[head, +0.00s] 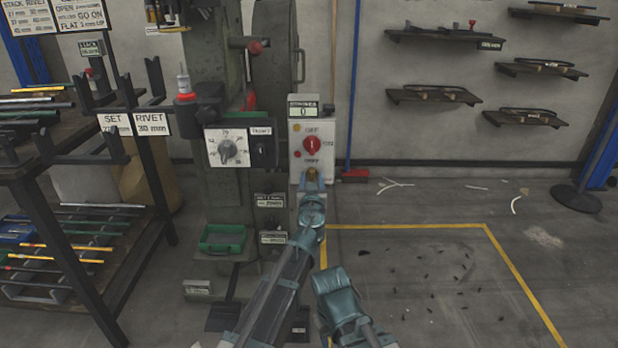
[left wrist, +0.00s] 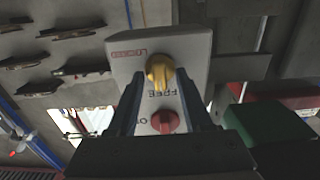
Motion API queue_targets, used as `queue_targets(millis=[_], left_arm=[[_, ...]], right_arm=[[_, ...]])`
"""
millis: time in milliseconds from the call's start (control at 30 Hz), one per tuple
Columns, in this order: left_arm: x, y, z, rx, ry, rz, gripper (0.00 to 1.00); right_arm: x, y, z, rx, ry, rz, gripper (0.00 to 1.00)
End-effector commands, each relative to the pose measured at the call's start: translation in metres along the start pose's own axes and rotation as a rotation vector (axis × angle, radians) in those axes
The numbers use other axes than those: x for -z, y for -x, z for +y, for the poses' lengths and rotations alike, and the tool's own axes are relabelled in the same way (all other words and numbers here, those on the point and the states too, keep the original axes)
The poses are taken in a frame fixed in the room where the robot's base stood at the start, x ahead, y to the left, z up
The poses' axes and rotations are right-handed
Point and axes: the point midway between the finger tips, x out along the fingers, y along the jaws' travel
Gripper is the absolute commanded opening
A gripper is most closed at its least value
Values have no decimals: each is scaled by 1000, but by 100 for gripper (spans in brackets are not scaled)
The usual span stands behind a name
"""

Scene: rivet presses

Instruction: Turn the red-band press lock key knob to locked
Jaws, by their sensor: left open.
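The yellow lock key knob (left wrist: 160,72) is on a pale grey control box, with a FREE label just below it and a red label, probably LOCKED, up and left of it in the left wrist view. The knob's grip bar runs roughly up-down there. My left gripper (left wrist: 161,82) is open, with one finger on each side of the knob; I cannot tell whether they touch it. In the head view the knob (head: 312,174) shows at the box's lower end, just above my left gripper (head: 312,186).
A red switch knob (head: 312,145) is above the key knob, under a counter reading 0 (head: 303,111). The green-grey press (head: 220,190) stands left of the box, with a dial panel (head: 228,148). A rack of rods (head: 75,240) stands far left.

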Motion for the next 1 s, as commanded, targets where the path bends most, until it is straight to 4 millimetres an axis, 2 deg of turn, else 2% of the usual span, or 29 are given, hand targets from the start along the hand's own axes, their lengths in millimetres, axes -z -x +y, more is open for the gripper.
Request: queue_targets(millis=[267,500,567,1000], left_arm=[[0,-2,0,0,0,0,50],[0,-2,0,0,0,0,9],[0,-2,0,0,0,0,0],[0,-2,0,0,-29,0,0]], right_arm=[[0,0,0,0,0,0,50],[0,0,0,0,0,0,50],[0,0,0,0,0,0,50],[0,0,0,0,0,0,50]])
